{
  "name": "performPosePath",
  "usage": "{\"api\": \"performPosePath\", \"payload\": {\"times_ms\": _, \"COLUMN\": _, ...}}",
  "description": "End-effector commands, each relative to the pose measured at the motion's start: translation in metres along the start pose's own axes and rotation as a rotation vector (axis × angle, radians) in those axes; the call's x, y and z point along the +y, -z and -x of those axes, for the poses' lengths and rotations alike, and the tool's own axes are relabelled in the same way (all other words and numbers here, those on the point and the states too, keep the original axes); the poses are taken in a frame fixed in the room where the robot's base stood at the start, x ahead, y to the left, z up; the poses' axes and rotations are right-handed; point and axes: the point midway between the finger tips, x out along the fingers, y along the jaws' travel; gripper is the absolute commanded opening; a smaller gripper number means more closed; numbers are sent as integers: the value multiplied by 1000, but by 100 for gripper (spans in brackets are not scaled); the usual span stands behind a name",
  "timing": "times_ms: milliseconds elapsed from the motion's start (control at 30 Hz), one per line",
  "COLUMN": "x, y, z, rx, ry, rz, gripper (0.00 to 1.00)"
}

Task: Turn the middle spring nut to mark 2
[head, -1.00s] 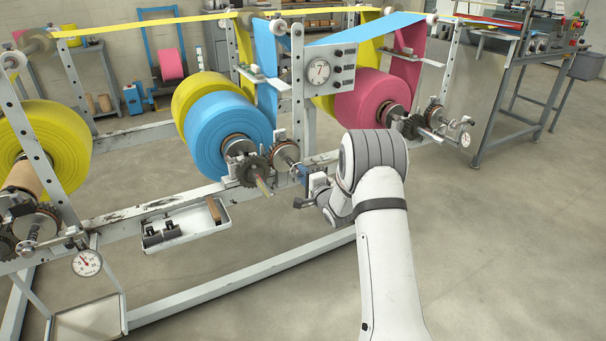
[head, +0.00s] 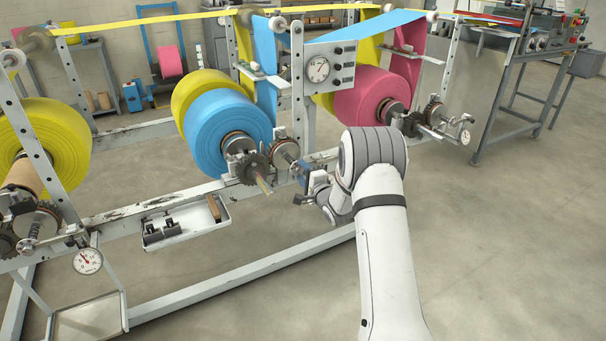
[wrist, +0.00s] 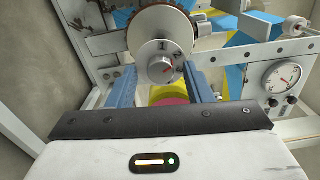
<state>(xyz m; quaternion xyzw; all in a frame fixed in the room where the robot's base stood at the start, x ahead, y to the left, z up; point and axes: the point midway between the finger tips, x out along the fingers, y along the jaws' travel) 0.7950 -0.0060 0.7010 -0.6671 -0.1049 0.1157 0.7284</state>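The middle spring nut (wrist: 161,66) is a grey knob with a red mark, set before a pale disc that carries the figure 1 and further marks to its right. My gripper (wrist: 160,72) has two blue fingers standing apart, one at each side of the nut, with visible gaps. It is open and holds nothing. In the head view my gripper (head: 306,176) is beside the middle station's brake disc (head: 284,153), right of the blue roll (head: 222,125). The nut's face cannot be made out there.
A toothed wheel and shaft (head: 254,170) stick out left of my gripper. A dial box (head: 320,69) is on the upright above. A tray (head: 195,228) hangs from the frame rail at lower left. Open floor lies to the right.

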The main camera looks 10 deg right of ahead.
Motion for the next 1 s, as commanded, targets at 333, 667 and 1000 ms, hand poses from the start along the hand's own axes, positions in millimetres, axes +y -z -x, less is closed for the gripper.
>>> {"api": "performPosePath", "payload": {"times_ms": 333, "x": -1, "y": 0, "z": 9, "rx": 1, "ry": -1, "rz": 0, "gripper": 46}}
{"api": "performPosePath", "payload": {"times_ms": 667, "x": -1, "y": 0, "z": 63, "rx": 1, "ry": -1, "rz": 0, "gripper": 46}}
{"api": "performPosePath", "payload": {"times_ms": 1000, "x": 0, "y": 0, "z": 78, "rx": -1, "ry": 0, "rz": 0, "gripper": 46}}
